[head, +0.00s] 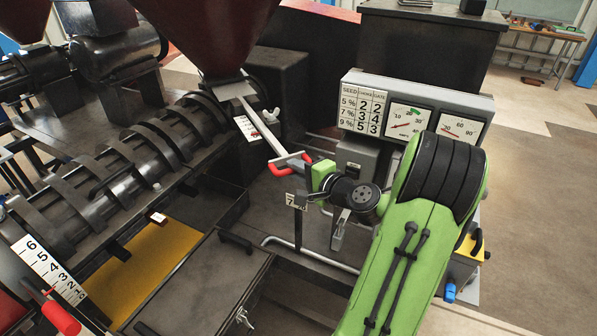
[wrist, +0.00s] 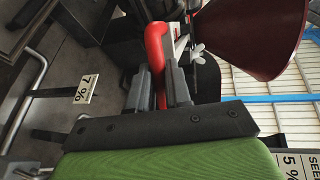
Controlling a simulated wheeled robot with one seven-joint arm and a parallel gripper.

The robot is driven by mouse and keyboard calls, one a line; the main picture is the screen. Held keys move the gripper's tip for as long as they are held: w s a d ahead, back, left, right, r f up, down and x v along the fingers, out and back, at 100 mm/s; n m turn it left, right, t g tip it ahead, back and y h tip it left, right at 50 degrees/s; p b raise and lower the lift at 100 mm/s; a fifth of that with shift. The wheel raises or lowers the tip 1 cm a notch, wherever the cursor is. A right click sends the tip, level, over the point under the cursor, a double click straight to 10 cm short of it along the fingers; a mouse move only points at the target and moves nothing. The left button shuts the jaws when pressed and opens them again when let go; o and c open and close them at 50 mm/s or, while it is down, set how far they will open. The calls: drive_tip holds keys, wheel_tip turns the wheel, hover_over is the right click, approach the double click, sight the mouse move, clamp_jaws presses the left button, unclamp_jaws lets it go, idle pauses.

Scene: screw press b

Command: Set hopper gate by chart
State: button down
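The dark red hopper (head: 215,30) stands at the top, and it also shows in the wrist view (wrist: 262,35). A pale gate slide (head: 262,124) runs from its outlet to a red handle (head: 284,166). A wing screw (head: 271,115) sits by the slide. My gripper (wrist: 160,88) has its fingers on both sides of the red handle (wrist: 156,50), apparently touching it. The chart (head: 363,108) lists seed, a middle column and gate, with rows 5 %, 7 % and 9 %. A tag (head: 296,201) reads 7 %, also in the wrist view (wrist: 85,89). The slide's marks are too small to read.
Two dial gauges (head: 408,121) sit beside the chart. The ribbed press barrel (head: 135,150) lies left. A numbered scale (head: 45,265) with a red handle (head: 62,318) is at lower left. A dark box (head: 215,280) stands front centre. Open floor lies at right.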

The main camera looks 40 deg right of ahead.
drive_tip(key=c, duration=1.1)
unclamp_jaws()
drive_tip(key=shift+f, duration=0.15)
drive_tip(key=v, duration=1.5)
drive_tip(key=shift+s+b, duration=0.3)
drive_tip(key=shift+b, duration=0.15)
drive_tip(key=shift+w+a, duration=0.1)
drive_tip(key=w+a+f+n+g+y, duration=0.25)
drive_tip(key=a+n+g, duration=0.2)
drive_tip(key=a, duration=0.45)
drive_tip(key=w+a+f+n+g+y, duration=0.2)
drive_tip(key=w+a+n+g, duration=0.15)
drive_tip(key=a+n, duration=0.4)
drive_tip(key=s+a+r+n+g+h, duration=0.2)
drive_tip(key=s+a+r+n+h, duration=0.1)
drive_tip(key=s+a+n, duration=0.4)
drive_tip(key=s+a, duration=0.2)
drive_tip(key=s, duration=0.1)
drive_tip(key=shift+s+a+r+h, duration=0.15)
drive_tip(key=shift+s+h, duration=0.15)
drive_tip(key=shift+h, duration=0.05)
